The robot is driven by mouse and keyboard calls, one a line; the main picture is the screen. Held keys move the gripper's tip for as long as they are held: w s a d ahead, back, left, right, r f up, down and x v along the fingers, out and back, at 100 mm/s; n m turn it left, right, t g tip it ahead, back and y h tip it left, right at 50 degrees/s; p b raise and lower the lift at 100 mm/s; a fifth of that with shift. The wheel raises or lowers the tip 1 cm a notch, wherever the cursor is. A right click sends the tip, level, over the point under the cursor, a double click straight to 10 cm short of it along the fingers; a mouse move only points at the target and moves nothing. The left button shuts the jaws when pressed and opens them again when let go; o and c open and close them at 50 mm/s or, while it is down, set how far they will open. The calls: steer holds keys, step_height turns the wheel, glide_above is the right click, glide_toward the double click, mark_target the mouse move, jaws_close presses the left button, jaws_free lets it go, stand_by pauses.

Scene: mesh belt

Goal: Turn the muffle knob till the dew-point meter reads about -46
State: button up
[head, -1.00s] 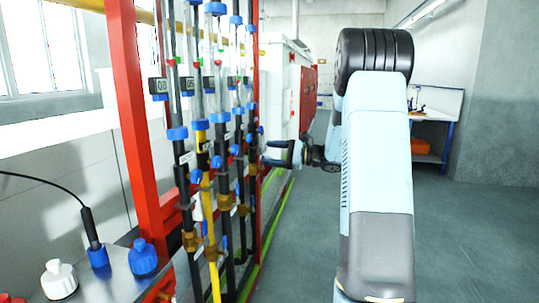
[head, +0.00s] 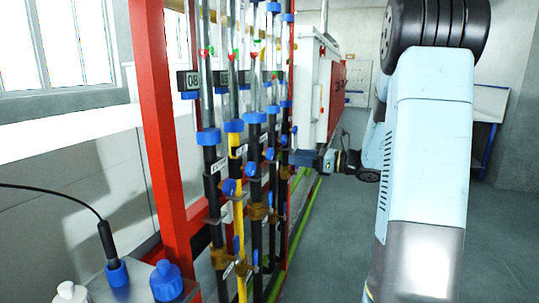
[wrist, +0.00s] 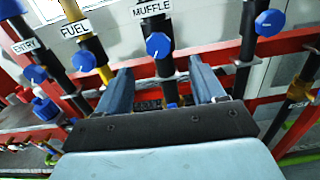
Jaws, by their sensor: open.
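The muffle knob (wrist: 158,45) is a round blue knob with a white pointer line, on a black pipe below the MUFFLE label (wrist: 152,8) in the wrist view. The pointer slants toward the lower left. My gripper (wrist: 160,68) is open, with one finger on each side below the knob; nothing is between the fingers, and the knob appears apart from them. In the head view my gripper (head: 308,159) is beside the far pipes, its fingers partly hidden. I cannot make out a dew-point meter or its reading.
Neighbouring blue knobs sit on the FUEL pipe (wrist: 84,61) and ENTRY pipe (wrist: 36,73), with another knob (wrist: 269,22) at right. A red frame post (head: 160,130) stands near the pipes. The floor behind is clear.

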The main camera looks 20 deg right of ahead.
mark_target(273, 154)
steer(key=x, duration=1)
steer(key=shift+a, duration=0.1)
steer(key=c, duration=1.1)
steer(key=shift+o, duration=0.2)
steer(key=shift+m, duration=0.3)
steer(key=o, duration=1.1)
steer(key=shift+c, duration=0.2)
steer(key=v, duration=1.4)
